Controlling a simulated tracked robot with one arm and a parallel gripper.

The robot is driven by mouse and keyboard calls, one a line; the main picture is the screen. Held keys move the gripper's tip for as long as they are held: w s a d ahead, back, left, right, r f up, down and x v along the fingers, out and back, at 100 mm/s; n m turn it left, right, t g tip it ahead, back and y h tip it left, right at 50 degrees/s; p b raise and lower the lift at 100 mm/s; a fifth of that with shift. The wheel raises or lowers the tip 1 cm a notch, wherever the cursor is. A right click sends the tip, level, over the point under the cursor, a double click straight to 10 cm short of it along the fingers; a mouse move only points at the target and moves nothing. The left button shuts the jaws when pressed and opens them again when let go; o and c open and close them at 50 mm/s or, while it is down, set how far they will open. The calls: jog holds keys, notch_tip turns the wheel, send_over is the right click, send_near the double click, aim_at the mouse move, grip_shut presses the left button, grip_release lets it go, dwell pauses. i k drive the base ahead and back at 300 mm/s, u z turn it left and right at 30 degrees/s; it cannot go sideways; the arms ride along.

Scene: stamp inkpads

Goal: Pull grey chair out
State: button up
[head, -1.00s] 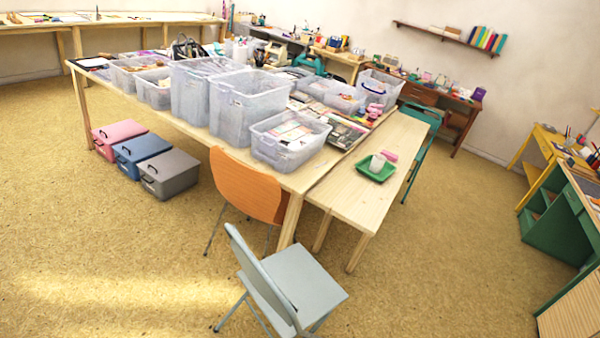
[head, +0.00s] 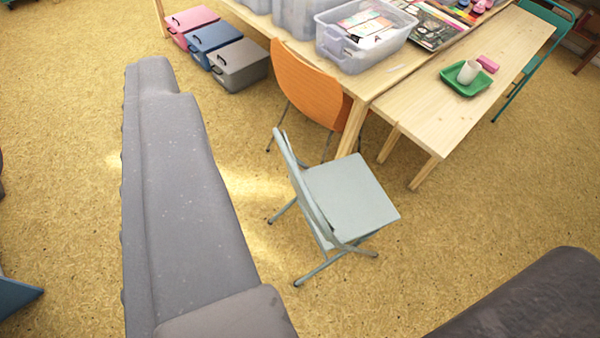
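The light grey chair (head: 350,196) stands on the floor in the middle of the head view, upright and unfolded. Its backrest is on the left side and its seat faces right, toward the low wooden bench. It stands in front of the table corner, apart from the bench. My gripper is not in view, so its state does not show. Large dark grey shapes at the left and bottom right look like parts of my own body; they do not touch the chair.
An orange chair (head: 306,86) stands at the wooden table's edge, just behind the grey chair. The low bench (head: 440,115) holds a green tray (head: 452,85) with a white cup. Pink, blue and grey boxes (head: 238,65) sit on the floor under the table. Floor in front is clear.

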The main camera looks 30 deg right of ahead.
aim_at(341, 201)
jog(key=z, duration=0.1)
jog(key=i, duration=1)
jog(key=u, duration=0.1)
